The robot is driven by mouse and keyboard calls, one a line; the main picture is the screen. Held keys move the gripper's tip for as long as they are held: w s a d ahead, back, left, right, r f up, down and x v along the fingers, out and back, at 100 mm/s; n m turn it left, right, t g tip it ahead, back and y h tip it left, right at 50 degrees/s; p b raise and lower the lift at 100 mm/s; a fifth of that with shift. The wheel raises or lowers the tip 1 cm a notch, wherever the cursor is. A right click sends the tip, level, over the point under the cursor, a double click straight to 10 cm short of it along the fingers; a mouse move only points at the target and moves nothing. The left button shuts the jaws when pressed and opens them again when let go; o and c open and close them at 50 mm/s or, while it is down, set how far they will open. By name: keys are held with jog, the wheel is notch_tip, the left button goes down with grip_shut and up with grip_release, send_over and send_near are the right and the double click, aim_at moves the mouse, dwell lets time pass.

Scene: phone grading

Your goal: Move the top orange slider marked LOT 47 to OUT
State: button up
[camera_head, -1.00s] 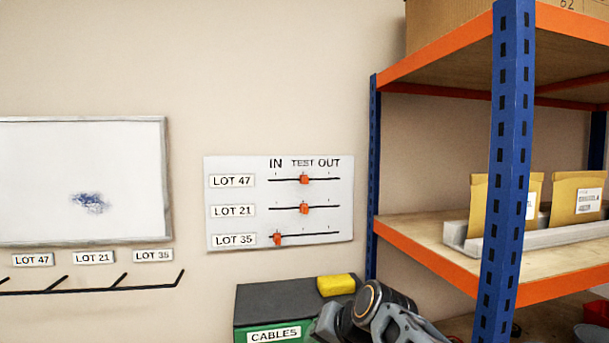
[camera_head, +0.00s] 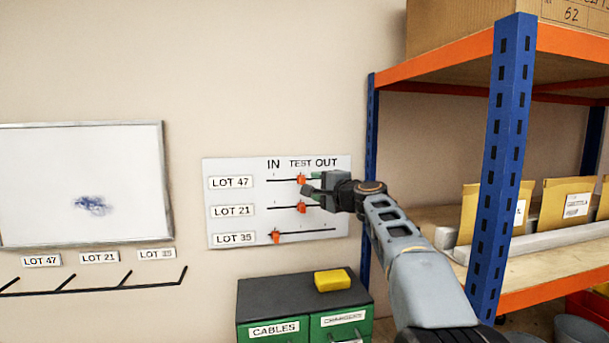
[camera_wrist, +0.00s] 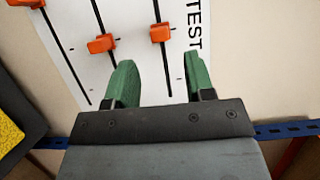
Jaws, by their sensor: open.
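The top orange slider (camera_head: 301,180) is on the LOT 47 track of the white board (camera_head: 225,222), under TEST. In the wrist view, this slider (camera_wrist: 161,32) is on the rightmost track, beside the TEST lettering. My gripper (camera_head: 311,183) is open and empty in front of the board, on the OUT side of the slider. In the wrist view, the green fingers of my gripper (camera_wrist: 160,78) are spread to either side of the LOT 47 track, short of the slider. I cannot tell whether they touch the board. OUT is partly above my gripper.
The LOT 21 slider (camera_head: 301,207) is close below, also under TEST. The LOT 35 slider (camera_head: 276,237) is at IN. A shelf with a blue post (camera_head: 509,150) stands at the right. A dark-topped cabinet (camera_head: 262,294) with a yellow block (camera_head: 333,280) is below the board.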

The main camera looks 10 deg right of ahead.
aim_at(305, 181)
jog(key=p+x, duration=0.2)
jog(key=x, duration=0.3)
jog(key=shift+w+r, duration=0.15)
jog(key=shift+w, duration=0.05)
jog(key=shift+w+a+p, duration=0.35)
jog(key=shift+w+p, duration=0.2)
jog(key=shift+w, duration=0.1)
jog(key=shift+c, duration=0.3)
grip_shut()
